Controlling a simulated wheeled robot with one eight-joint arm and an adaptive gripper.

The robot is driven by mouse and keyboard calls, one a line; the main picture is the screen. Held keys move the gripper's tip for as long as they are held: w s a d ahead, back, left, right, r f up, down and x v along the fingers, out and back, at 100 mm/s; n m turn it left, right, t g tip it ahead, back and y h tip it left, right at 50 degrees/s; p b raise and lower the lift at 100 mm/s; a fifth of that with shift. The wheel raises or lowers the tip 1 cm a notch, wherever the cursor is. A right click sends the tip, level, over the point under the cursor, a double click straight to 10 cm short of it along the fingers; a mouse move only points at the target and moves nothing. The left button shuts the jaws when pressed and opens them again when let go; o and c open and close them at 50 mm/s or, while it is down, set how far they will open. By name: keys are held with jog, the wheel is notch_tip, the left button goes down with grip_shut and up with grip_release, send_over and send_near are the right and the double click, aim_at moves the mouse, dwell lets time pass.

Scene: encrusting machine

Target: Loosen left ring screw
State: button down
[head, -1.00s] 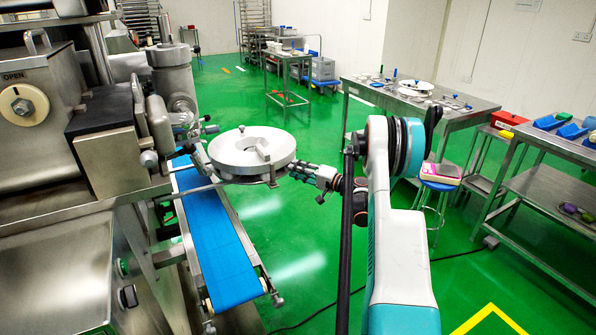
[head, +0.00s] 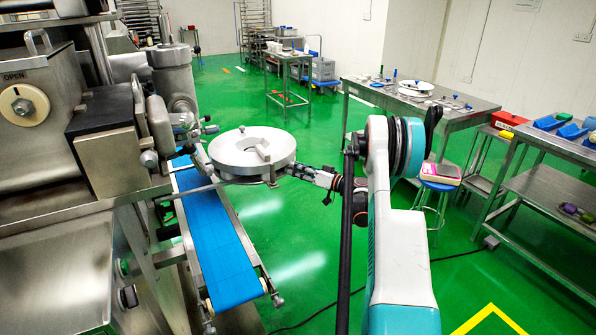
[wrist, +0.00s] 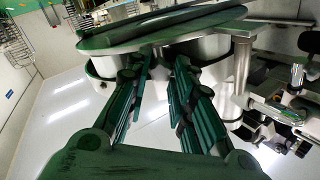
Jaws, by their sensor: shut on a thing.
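The round metal ring (head: 225,152) is held level above the blue conveyor, beside the machine. It also shows along the top of the wrist view (wrist: 190,25). My gripper (head: 292,171) reaches in from the right to the ring's right side, just below its rim. In the wrist view my gripper (wrist: 161,56) has both dark green fingers pointing at the metal body under the rim. It is shut on a small part there, which I take to be the left ring screw; the fingertips and the rim hide it. A bracket (head: 271,176) stands close to the fingertips.
The machine (head: 110,150) fills the left side. The blue conveyor (head: 218,245) runs beneath the ring. A metal post (wrist: 242,66) stands right of the fingers. Tables with tools (head: 450,115) are at the right. Open green floor (head: 300,240) lies between.

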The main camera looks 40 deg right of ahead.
jog(key=shift+n, duration=0.6)
jog(key=c, duration=1.4)
grip_release()
jog(key=v, duration=1.2)
